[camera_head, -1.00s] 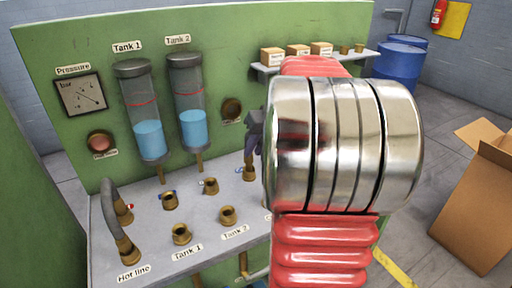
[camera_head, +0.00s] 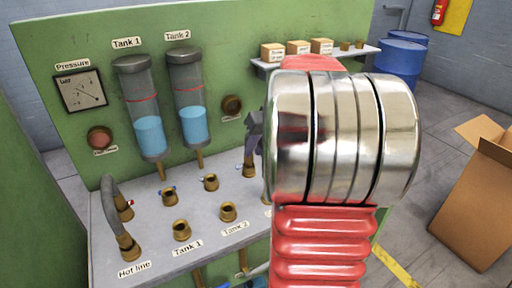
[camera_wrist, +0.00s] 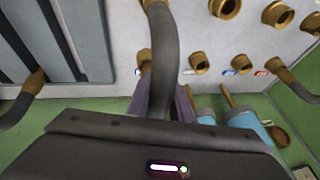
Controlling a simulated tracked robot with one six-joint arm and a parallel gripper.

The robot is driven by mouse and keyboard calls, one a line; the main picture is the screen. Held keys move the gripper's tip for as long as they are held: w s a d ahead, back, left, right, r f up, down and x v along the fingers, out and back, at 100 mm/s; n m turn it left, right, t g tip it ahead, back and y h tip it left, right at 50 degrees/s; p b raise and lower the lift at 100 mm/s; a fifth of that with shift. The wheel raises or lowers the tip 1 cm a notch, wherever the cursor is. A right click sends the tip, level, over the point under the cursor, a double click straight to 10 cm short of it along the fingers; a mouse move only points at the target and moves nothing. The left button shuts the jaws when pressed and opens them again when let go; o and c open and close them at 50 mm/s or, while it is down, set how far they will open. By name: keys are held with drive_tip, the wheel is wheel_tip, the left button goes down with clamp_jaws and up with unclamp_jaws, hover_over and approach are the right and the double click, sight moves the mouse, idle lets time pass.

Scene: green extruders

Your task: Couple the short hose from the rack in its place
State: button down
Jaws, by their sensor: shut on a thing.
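My gripper (camera_wrist: 163,103) is shut on a grey curved hose (camera_wrist: 169,62), with purple-grey fingers on both sides of it. In the head view my gripper (camera_head: 255,135) is mostly hidden behind my arm, near the right end of the bench. The hose arcs up the wrist view to a brass end (camera_wrist: 155,4) at the top edge. A brass fitting (camera_wrist: 144,62) shows beside the hose, partly hidden by it; in the head view the rightmost back fitting (camera_head: 249,169) is below my gripper. I cannot tell whether either hose end is seated.
The grey bench (camera_head: 150,215) carries brass fittings with labels. Another hose (camera_head: 112,205) is on the Hot line at the left. Two tanks (camera_head: 150,130) hang on the green panel (camera_head: 70,50). In the wrist view a grey slatted rack (camera_wrist: 80,30) and another brass-ended hose (camera_wrist: 36,77) are at left.

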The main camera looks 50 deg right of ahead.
drive_tip(key=shift+f, duration=0.15)
drive_tip(key=c, duration=1.5)
unclamp_jaws()
drive_tip(key=v, duration=1.3)
drive_tip(key=shift+s+r, duration=0.15)
drive_tip(key=shift+r, duration=0.15)
drive_tip(key=shift+a, duration=0.1)
